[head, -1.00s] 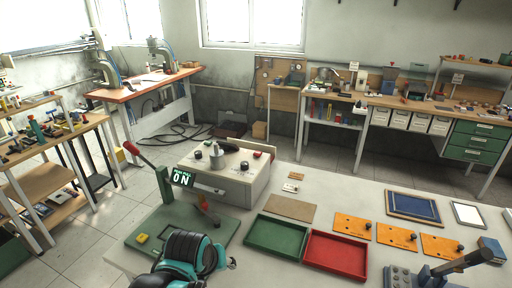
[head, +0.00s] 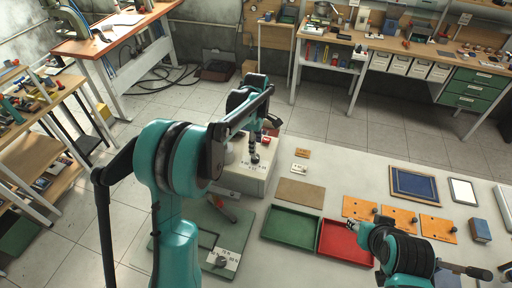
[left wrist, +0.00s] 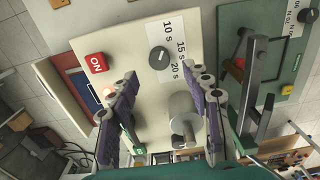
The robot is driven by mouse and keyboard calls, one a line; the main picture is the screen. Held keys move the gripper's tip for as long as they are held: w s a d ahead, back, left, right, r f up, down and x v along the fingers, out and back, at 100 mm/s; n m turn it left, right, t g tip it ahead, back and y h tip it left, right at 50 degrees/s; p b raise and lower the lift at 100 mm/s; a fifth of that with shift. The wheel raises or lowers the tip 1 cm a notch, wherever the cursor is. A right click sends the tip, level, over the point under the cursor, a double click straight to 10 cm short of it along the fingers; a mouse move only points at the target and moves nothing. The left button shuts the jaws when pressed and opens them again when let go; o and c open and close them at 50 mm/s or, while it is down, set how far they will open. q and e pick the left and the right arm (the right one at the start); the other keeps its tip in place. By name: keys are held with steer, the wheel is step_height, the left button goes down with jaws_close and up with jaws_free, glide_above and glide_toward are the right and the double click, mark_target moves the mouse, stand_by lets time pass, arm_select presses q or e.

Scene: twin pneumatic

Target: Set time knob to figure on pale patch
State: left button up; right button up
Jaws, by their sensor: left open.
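The time knob (left wrist: 158,58) is a dark round dial on the pale control box (left wrist: 120,45). A white label strip (left wrist: 176,50) beside it reads 10 s, 15 s and 20 s. I cannot tell clearly which figure the knob points at, or which one has a pale patch of its own. My left gripper (left wrist: 164,80) is open, with its purple-padded fingers on either side of the view just below the knob, apart from it. In the head view the left gripper (head: 258,138) hangs over the control box (head: 250,178) and hides part of its top. My right gripper (head: 354,226) is small at the lower right.
A red ON button (left wrist: 96,63) and a metal cylinder (left wrist: 183,128) are on the box near the fingers. A green base (left wrist: 290,50) with another labelled knob lies beside it. Green (head: 290,238) and red (head: 345,244) trays are to the right.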

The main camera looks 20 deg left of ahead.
mark_target(255, 158)
arm_select(q)
steer(key=f, duration=0.5)
steer(key=shift+w+a+f, duration=0.1)
steer(key=shift+w+f, duration=0.1)
steer(key=shift+f, duration=0.15)
steer(key=shift+s+f, duration=0.1)
steer(key=shift+f, duration=0.35)
jaws_close()
